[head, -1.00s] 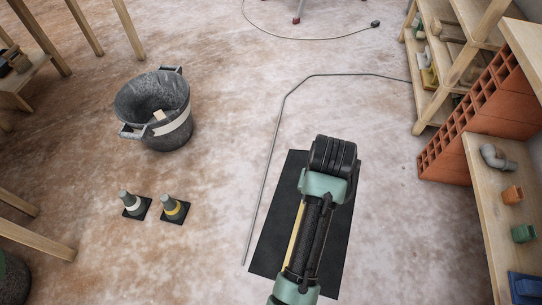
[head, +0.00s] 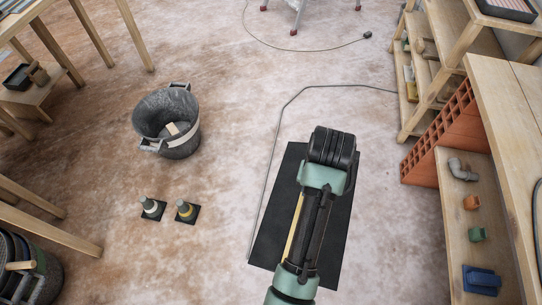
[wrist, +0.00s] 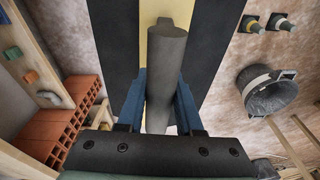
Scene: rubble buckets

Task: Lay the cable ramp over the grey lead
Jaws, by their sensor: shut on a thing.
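The cable ramp (head: 275,222) is a flat black slab with a yellow stripe down its middle. In the head view it lies just right of the grey lead (head: 264,185), its left edge close beside it. The lead runs up from the ramp's lower left corner, then bends right toward the shelf. In the wrist view the ramp (wrist: 211,45) shows beyond my gripper (wrist: 158,98). The blue fingers are shut on the ramp's grey bar handle (wrist: 167,65). My arm hides the fingers and part of the ramp in the head view. I cannot tell the ramp's height above the floor.
A dark bucket (head: 150,131) and two small cones (head: 151,209) (head: 186,212) stand to the left. Red hollow bricks (head: 432,150) and a wooden bench (head: 450,235) line the right. Another lead with a plug (head: 367,35) lies at the back.

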